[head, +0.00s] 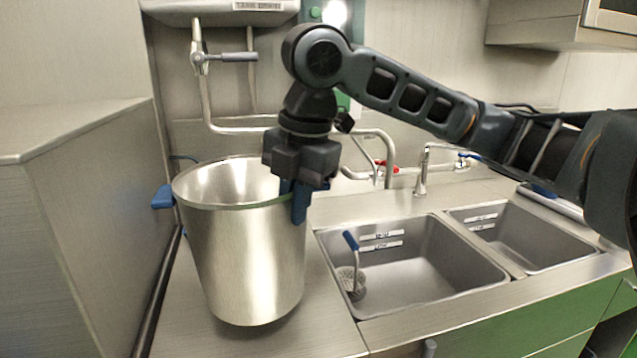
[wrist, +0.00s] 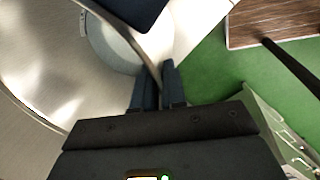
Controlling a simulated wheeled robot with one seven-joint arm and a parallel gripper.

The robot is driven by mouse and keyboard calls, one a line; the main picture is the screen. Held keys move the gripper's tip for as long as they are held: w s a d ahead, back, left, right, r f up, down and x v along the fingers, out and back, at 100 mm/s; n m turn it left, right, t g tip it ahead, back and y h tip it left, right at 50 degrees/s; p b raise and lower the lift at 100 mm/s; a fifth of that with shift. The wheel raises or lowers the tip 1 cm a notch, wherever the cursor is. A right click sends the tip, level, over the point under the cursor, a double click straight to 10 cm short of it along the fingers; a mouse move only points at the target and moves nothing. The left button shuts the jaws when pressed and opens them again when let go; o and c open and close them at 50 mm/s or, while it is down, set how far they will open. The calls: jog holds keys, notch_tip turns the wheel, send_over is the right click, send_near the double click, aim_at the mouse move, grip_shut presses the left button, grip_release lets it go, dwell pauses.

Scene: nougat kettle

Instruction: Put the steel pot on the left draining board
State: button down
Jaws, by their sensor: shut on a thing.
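The steel pot (head: 245,255) is a tall, tapered, open vessel with a blue handle (head: 162,197) on its left side. It is upright over the left draining board (head: 335,335), beside the left wall panel. Its base is at or very close to the board; I cannot tell whether it touches. My gripper (head: 297,205) is shut on the right part of the pot's rim, fingers pointing down. In the wrist view my gripper's fingers (wrist: 159,88) close around the rim. The pot's far-side grip area is partly hidden by my fingers.
Right of the board are two sinks, the larger (head: 410,265) holding a blue-handled brush (head: 352,270). Taps and a pipe (head: 375,135) stand behind. A steel wall panel (head: 95,220) rises close to the pot's left. A brown slatted surface (wrist: 270,22) lies on the green floor.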

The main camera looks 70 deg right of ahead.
aim_at(290, 254)
jog(key=shift+w+a+f, duration=0.1)
jog(key=shift+w+f, duration=0.05)
jog(key=shift+f, duration=0.6)
jog(key=shift+w+a+f, duration=0.15)
jog(key=shift+f, duration=0.55)
jog(key=shift+w+a+f, duration=0.1)
jog(key=shift+w+f, duration=0.05)
jog(key=shift+f, duration=0.75)
jog(key=c, duration=1.2)
grip_release()
jog(key=shift+s, duration=0.1)
jog(key=r, duration=0.4)
jog(key=s+r, duration=0.1)
jog(key=r, duration=0.3)
jog(key=s+r, duration=0.1)
jog(key=r, duration=0.3)
jog(key=shift+a, duration=0.15)
jog(key=shift+a, duration=0.1)
